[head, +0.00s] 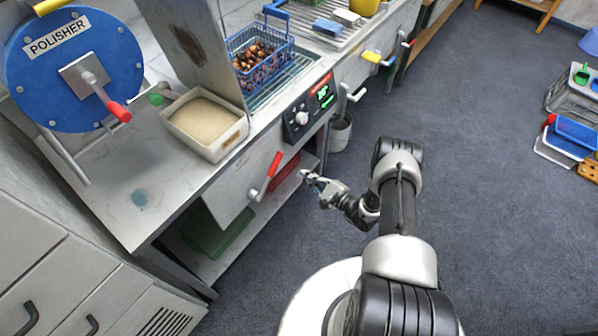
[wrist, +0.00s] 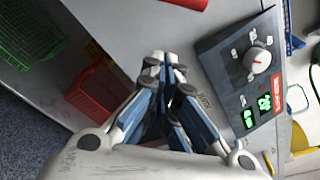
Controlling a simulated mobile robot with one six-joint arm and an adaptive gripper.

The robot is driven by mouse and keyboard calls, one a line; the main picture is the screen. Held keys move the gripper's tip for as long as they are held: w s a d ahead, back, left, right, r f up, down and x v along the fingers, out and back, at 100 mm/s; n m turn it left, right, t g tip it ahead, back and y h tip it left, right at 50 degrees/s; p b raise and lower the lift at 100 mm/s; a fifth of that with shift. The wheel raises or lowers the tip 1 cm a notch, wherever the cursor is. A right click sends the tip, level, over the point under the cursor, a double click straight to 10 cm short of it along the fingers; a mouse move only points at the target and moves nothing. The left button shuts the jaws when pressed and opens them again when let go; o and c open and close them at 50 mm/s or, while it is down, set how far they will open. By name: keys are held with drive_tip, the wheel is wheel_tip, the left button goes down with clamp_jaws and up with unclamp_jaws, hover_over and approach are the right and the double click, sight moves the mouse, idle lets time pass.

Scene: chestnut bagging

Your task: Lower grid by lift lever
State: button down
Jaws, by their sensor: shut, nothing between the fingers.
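A lever with a red handle (head: 275,164) is on the bench front, below the sand-coloured tray. Its red grip also shows, cut off, at the top edge of the wrist view (wrist: 185,3). A blue wire basket (head: 289,68) of chestnuts stands on or in a metal grid (head: 292,80) behind the control panel. I cannot tell the grid's height. My gripper (head: 307,177) is shut and empty, in front of the bench and right of the red lever. In the wrist view its fingertips (wrist: 165,60) are together, apart from the lever.
A control panel (head: 308,105) with a knob and green displays is above my gripper. Other levers with white (head: 356,94) and yellow (head: 376,57) grips are farther along. A red basket (head: 285,168) and green crate (head: 222,235) are below.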

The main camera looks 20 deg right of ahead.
drive_tip(key=b+x, duration=0.3)
drive_tip(key=x, duration=0.6)
drive_tip(key=shift+s+a+r, duration=0.45)
drive_tip(key=shift+s+r, duration=0.15)
drive_tip(key=shift+r, duration=0.1)
drive_tip(key=shift+s+a+r, duration=0.45)
drive_tip(key=shift+s+r, duration=0.2)
drive_tip(key=shift+r, duration=0.05)
drive_tip(key=shift+s+r+p, duration=0.15)
drive_tip(key=shift+p, duration=0.15)
